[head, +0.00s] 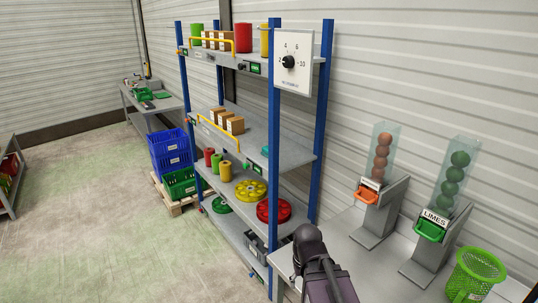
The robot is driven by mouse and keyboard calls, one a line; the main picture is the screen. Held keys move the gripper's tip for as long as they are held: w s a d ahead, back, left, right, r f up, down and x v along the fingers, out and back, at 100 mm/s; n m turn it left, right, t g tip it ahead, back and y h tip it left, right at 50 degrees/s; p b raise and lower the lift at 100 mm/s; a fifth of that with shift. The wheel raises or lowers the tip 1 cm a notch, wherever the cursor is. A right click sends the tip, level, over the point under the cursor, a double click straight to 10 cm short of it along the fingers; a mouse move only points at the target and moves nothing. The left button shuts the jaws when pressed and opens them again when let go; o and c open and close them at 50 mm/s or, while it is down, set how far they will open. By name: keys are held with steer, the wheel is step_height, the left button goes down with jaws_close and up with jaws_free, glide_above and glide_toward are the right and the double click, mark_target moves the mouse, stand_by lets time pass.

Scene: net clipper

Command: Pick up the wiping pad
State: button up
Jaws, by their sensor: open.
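I cannot pick out a wiping pad for certain in the head view. A small teal item (265,151) lies on the middle shelf, partly hidden behind the front blue post; it is too small to tell if it is the pad. A dark part of my arm rises from the bottom edge, in front of the rack's lower right corner. No gripper fingers show.
The blue-post rack (273,110) holds cans, boxes, spools and red and yellow discs. A dial panel (292,62) hangs on it. At right, a bench (345,252) carries two ball dispensers and a green basket (474,275). Floor at left is mostly clear.

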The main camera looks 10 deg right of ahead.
step_height(320, 180, down, 6)
steer(key=b, duration=0.5)
steer(key=shift+c, duration=0.8)
steer(key=shift+a, duration=0.1)
